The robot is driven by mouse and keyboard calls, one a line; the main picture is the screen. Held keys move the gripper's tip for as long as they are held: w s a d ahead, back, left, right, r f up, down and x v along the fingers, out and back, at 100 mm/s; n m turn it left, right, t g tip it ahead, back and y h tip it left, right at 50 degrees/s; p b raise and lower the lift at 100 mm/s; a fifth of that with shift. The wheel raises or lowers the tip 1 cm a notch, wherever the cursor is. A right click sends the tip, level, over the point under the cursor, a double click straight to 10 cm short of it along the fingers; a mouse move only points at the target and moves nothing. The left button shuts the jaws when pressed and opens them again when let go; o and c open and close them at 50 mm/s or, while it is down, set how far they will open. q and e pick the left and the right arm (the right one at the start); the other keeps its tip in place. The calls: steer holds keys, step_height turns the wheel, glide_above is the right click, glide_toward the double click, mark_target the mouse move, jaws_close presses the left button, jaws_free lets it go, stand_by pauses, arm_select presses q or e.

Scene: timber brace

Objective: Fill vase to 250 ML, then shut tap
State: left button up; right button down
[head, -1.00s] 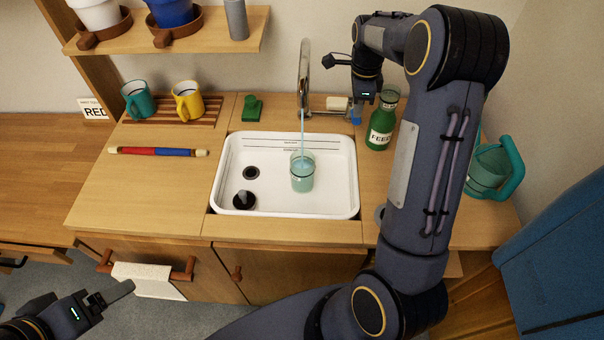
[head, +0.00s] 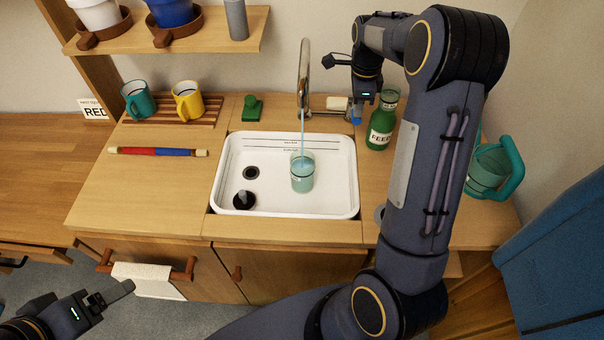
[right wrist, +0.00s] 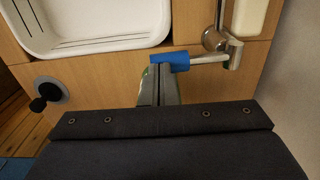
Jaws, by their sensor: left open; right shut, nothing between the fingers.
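The glass vase (head: 302,181) stands upright in the white sink, part full of pale blue-green water. A thin blue stream falls into it from the tap spout (head: 303,75). The marks on the vase are too small to read. The tap's lever has a blue end (head: 356,117), which also shows in the right wrist view (right wrist: 170,61). My right gripper (right wrist: 158,72) is shut and empty, its fingertips at the blue lever end, seemingly touching it. My left gripper (head: 118,292) is open and empty, low at the left, in front of the counter and away from the vase.
The white sink (head: 228,180) has a drain and a black stopper (head: 243,200). A green bottle (head: 381,125) stands close to my right gripper. A teal watering can (head: 488,170) is at the right. Mugs (head: 187,103) and a red-blue rod (head: 157,152) are on the left counter.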

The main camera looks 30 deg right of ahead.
steer(key=shift+s+f, duration=0.2)
steer(key=shift+f, duration=0.3)
steer(key=shift+s+a+f+b, duration=0.1)
steer(key=shift+f+b, duration=0.3)
steer(key=shift+f, duration=0.05)
steer(key=r+p, duration=0.4)
steer(key=r, duration=0.1)
steer(key=r+p, duration=0.2)
steer(key=shift+w+d+r+p, duration=0.2)
steer(key=shift+w+p, duration=0.1)
steer(key=shift+p, duration=0.05)
